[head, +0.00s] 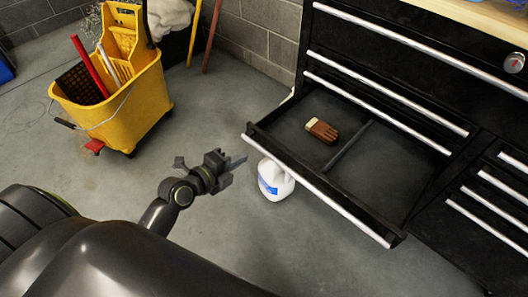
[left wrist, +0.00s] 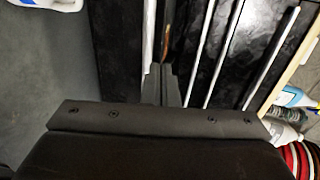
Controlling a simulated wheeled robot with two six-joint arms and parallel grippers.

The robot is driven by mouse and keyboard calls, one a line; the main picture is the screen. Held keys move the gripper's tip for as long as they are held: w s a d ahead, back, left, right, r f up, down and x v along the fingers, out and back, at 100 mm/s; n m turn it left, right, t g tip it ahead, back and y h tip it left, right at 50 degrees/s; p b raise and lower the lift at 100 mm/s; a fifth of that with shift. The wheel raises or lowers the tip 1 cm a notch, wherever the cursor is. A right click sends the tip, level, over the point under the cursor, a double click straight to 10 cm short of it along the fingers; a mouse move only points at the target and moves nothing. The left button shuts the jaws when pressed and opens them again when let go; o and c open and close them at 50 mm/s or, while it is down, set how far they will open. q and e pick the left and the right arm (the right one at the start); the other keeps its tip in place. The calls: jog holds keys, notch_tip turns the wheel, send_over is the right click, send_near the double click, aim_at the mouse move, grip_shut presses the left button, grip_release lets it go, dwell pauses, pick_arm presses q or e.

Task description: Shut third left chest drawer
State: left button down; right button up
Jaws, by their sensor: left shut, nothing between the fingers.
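The black tool chest (head: 390,60) has one drawer (head: 345,185) pulled far out in the head view. Its long silver handle edge (head: 315,182) faces my left arm. A brown and cream glove (head: 321,130) lies inside, left of a divider. My left gripper (head: 238,162) is shut and empty, just left of the drawer front's far end; it looks apart from it, though the depth gap is hard to judge. The left wrist view shows the shut fingers (left wrist: 165,85) near the silver edge (left wrist: 149,35). My right gripper is out of view.
A white jug (head: 274,182) with a blue label stands on the floor by the drawer front. A yellow mop bucket (head: 115,95) stands at the back left. The other drawers of the chest look shut. Grey floor is clear between bucket and drawer.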

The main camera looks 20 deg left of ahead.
aim_at(271, 142)
pick_arm(q)
jog(key=x, duration=1)
jog(key=shift+w, duration=0.1)
